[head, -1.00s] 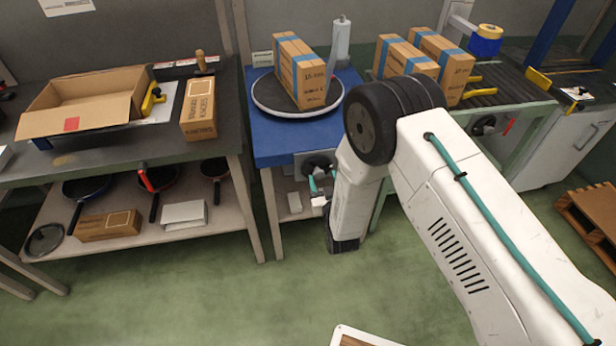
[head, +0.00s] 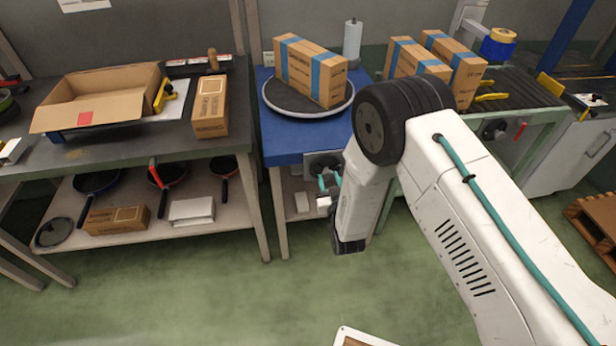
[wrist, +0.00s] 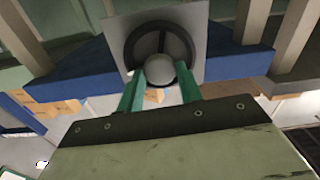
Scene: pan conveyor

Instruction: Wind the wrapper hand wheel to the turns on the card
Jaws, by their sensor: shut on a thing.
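The wrapper hand wheel (wrist: 131,45) is a dark spoked ring on a grey plate in the wrist view. In the head view the hand wheel (head: 318,163) shows on the front of the blue wrapper table (head: 280,146). My gripper (wrist: 160,72) has its green fingers on both sides of the wheel's pale round knob (wrist: 160,64) and is shut on it. The gripper (head: 328,184) is partly hidden by my arm in the head view. A blue-strapped carton (head: 312,72) stands on the round dark turntable (head: 283,103). I cannot make out any turns card.
A roller conveyor (head: 530,88) with two more strapped cartons (head: 420,62) stands at right. A dark workbench (head: 120,148) at left holds an open box (head: 95,98) and a closed carton (head: 211,107). Pans lie on its lower shelf.

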